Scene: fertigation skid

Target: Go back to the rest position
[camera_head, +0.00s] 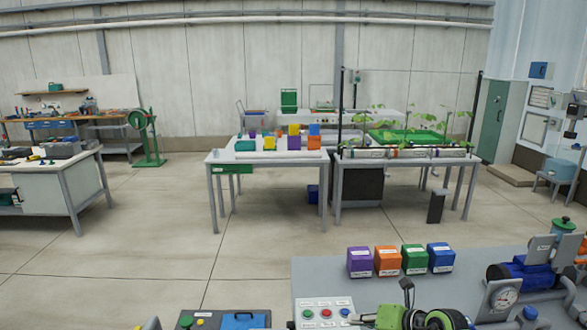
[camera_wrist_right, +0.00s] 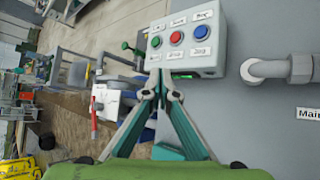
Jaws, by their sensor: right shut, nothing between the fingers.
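My right gripper (camera_head: 356,318) is low in the head view, beside the right edge of a grey button box (camera_head: 323,303). In the right wrist view its two fingers (camera_wrist_right: 166,82) come together at the tips, with nothing between them. They point at the lower edge of the button box (camera_wrist_right: 188,50), which has green, red and blue buttons under white labels. I cannot tell whether the fingertips touch the box. My left gripper is not clearly in view.
Purple (camera_head: 360,262), orange (camera_head: 387,261), green (camera_head: 414,259) and blue (camera_head: 440,257) blocks stand in a row on the grey bench (camera_head: 315,270). A gauge (camera_head: 503,297) and blue pump (camera_head: 525,274) are at right. Open floor (camera_head: 150,230) lies beyond, before tables.

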